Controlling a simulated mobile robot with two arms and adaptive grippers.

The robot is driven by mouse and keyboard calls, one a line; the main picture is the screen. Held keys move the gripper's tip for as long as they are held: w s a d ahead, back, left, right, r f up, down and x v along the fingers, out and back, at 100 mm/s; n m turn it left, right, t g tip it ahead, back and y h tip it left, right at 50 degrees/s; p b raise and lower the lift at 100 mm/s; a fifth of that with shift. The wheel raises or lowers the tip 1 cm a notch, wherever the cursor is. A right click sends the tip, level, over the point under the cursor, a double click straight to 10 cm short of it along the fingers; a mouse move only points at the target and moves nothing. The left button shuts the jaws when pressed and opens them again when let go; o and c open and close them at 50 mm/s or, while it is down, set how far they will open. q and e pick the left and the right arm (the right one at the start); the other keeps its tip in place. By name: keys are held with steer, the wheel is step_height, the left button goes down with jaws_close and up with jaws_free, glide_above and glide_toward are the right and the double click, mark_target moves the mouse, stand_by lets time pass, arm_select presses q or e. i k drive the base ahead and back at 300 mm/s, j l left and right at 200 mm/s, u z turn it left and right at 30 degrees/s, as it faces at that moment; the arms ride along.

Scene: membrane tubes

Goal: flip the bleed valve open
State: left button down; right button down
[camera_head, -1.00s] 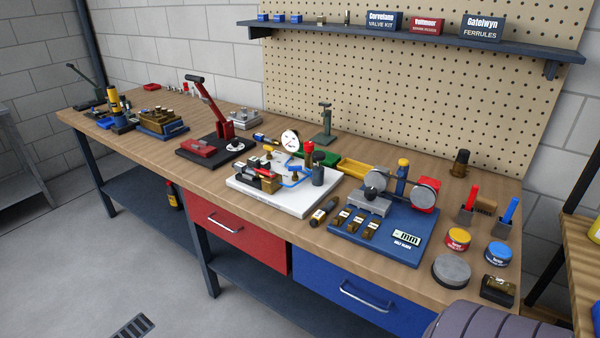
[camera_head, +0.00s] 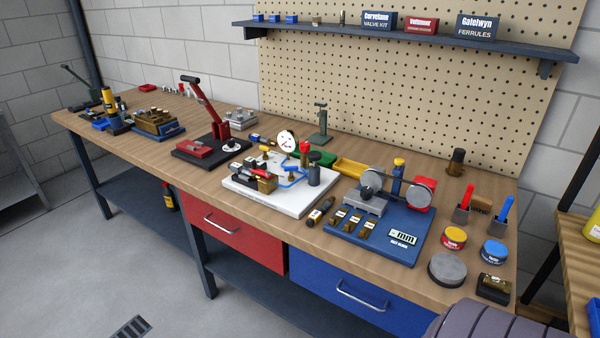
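A white board (camera_head: 270,203) on the workbench carries a small tube rig. On it are a round white dial gauge (camera_head: 286,140), blue tubing (camera_head: 292,180), a brass block (camera_head: 266,185), a yellow-topped fitting (camera_head: 265,153), a red-topped post (camera_head: 304,150) and a dark grey cylinder (camera_head: 314,172). The bleed valve is too small to pick out for certain among these fittings, and I cannot tell its lever position. Neither of my grippers is in view.
A red-levered press (camera_head: 210,115) stands left of the board. A blue gauge plate (camera_head: 395,238) with grey discs sits to the right, with a dark bottle-like piece (camera_head: 320,211) between. Yellow (camera_head: 352,166) and green trays lie behind. The bench's front edge is mostly clear.

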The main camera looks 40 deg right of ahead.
mark_target(291, 169)
steer(key=z, duration=2.45)
steer(key=i+j, duration=0.6)
